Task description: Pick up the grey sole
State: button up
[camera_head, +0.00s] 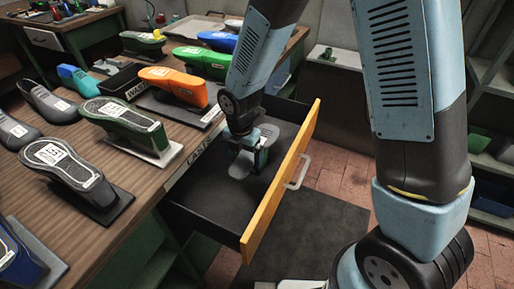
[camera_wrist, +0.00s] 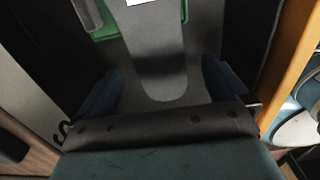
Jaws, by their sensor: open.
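The grey sole (camera_wrist: 158,45) lies in the open drawer (camera_head: 205,212). In the wrist view its rounded end points toward my gripper (camera_wrist: 160,88), and a white label shows at the top edge. My gripper is open, with one dark finger on each side of the sole. Gaps show between the fingers and the sole; I cannot tell whether either touches it. In the head view my gripper (camera_head: 246,158) reaches down into the drawer, and part of the grey sole (camera_head: 269,131) shows beside it, the rest hidden by the gripper.
The drawer's orange front panel (camera_head: 281,183) is close on the right. A green piece (camera_wrist: 108,33) lies by the sole in the wrist view. The wooden bench (camera_head: 45,215) beside the drawer carries several shoes and soles, including an orange one (camera_head: 178,85). The drawer's near part is bare.

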jog(key=shift+f, duration=0.7)
jog(key=shift+f, duration=0.2)
jog(key=shift+c, duration=0.5)
jog(key=c, duration=1)
